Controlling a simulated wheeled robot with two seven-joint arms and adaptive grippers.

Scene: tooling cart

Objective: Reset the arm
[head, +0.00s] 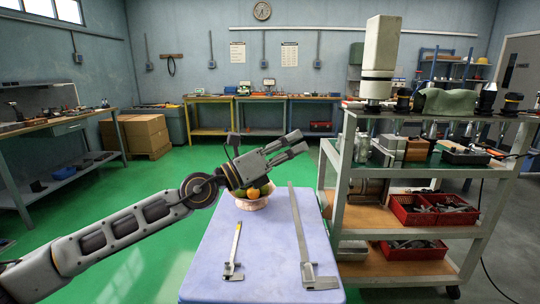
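My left arm reaches in from the lower left across the view. My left gripper (304,141) points right, above the far part of the blue-topped table (262,243). Its two fingers are spread with a gap between them, and nothing shows in the gap. The gripper and wrist hide part of a bowl (251,204) holding an orange fruit (253,193) and darker green items. My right gripper is not in view.
A small caliper (235,252) and a larger one (299,239) lie on the table. A tooling cart (345,183) stands close on the right, with tools, red bins (413,212) and a tall beige cylinder (381,45). Green floor is open at left.

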